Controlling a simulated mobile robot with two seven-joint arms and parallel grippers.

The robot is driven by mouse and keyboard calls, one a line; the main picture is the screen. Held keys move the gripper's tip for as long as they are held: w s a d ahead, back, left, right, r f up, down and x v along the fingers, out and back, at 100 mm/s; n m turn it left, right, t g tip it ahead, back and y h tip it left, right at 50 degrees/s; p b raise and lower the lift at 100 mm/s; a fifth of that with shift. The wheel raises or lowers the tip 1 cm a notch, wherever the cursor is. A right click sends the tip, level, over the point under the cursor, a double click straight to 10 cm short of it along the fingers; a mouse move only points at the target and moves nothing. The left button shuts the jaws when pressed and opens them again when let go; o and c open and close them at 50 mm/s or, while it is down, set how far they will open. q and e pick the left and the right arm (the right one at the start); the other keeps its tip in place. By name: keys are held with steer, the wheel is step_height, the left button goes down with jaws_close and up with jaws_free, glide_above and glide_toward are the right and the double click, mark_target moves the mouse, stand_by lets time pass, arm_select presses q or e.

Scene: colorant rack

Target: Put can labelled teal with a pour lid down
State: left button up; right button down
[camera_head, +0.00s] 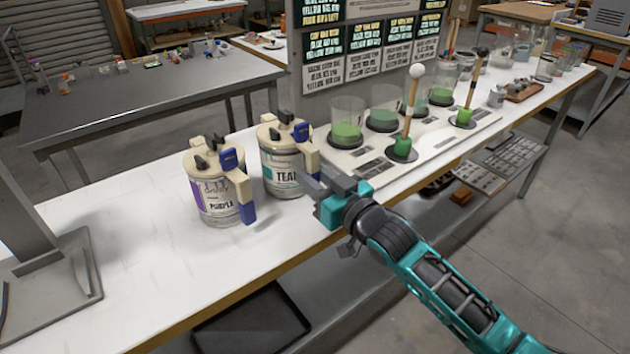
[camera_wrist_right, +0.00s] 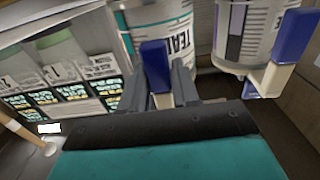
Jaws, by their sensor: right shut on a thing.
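The can labelled teal (camera_head: 280,172) stands upright at the front of the white table, with a cream and blue pour lid (camera_head: 285,130) on top. My right gripper (camera_head: 318,185) is at the can's right side, shut on the blue-tipped handle of its lid. In the right wrist view the blue handle end (camera_wrist_right: 155,65) is between the two fingers (camera_wrist_right: 168,85), with the teal label (camera_wrist_right: 180,35) behind it. The can's base is at or very close to the table top; I cannot tell if it touches. My left gripper is not in view.
A can labelled purple (camera_head: 215,195), with a similar lid, stands close to the left of the teal can. A board with beakers (camera_head: 347,120) and brushes is to the right. The white table top (camera_head: 120,225) is clear on the left, up to a grey stand (camera_head: 50,265).

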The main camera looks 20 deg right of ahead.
steer(key=shift+f, duration=0.1)
stand_by(0.3)
steer(key=c, duration=0.8)
jaws_free()
steer(key=shift+f, duration=0.2)
steer(key=shift+r, duration=0.25)
steer(key=shift+s+d+f, duration=0.1)
steer(key=shift+s+f, duration=0.1)
steer(key=shift+s, duration=0.15)
steer(key=v, duration=1.1)
steer(key=s+f+g+h, duration=0.1)
steer(key=s+f+g, duration=0.1)
steer(key=s+f, duration=0.2)
steer(key=s+a+f+m+g+h, duration=0.1)
steer(key=s+f, duration=0.3)
steer(key=f, duration=0.6)
steer(key=s+a+f+g+h, duration=0.1)
steer(key=s+f+g+h, duration=0.1)
steer(key=s+f, duration=0.3)
step_height(320, 180, down, 3)
steer(key=shift+a+r+g, duration=0.15)
steer(key=shift+g, duration=0.45)
